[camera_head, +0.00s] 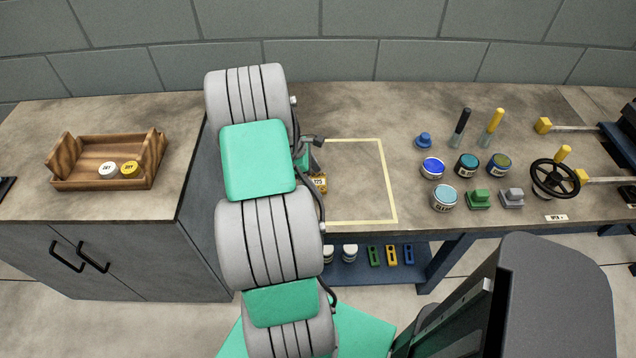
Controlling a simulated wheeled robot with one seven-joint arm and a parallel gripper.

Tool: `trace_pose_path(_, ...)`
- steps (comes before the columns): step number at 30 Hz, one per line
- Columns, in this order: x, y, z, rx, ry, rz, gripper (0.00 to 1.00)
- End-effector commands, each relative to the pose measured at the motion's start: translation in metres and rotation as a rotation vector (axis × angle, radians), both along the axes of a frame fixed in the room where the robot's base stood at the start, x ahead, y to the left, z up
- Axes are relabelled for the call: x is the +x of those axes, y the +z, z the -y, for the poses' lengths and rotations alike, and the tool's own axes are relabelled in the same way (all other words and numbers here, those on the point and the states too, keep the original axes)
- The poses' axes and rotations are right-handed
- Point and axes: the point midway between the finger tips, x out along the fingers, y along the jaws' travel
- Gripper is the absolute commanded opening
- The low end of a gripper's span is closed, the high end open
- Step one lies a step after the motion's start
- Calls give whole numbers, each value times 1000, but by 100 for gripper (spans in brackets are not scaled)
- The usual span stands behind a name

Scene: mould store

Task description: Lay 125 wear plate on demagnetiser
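A small yellow piece with dark markings (319,183) shows just right of my arm, at the left side of a yellow outlined area on the bench; its markings are too small to read surely, so I cannot confirm it is the 125 wear plate. My gripper (311,158) is mostly hidden behind my arm, right above or beside that piece. I cannot tell whether its fingers touch or hold it. No thing is clearly marked as the demagnetiser; the yellow outline (390,180) encloses bare bench top, its left part hidden by my arm.
A wooden tray (75,183) with a white and a yellow round piece stands at left. Right of the outline are several tins, knobbed blocks, two upright handles and a black handwheel (554,177). The lower shelf (345,272) holds white pots and green, yellow and blue plates.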

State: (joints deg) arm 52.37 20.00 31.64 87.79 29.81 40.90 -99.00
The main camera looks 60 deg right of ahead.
Motion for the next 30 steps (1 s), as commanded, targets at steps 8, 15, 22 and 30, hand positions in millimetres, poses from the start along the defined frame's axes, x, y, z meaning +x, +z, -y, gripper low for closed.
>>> trace_pose_path(8,0,0,0,0,0,0,60)
trace_pose_path(15,0,0,0,0,0,0,40)
trace_pose_path(22,0,1,0,0,0,0,21)
trace_pose_path(30,0,1,0,0,0,0,0)
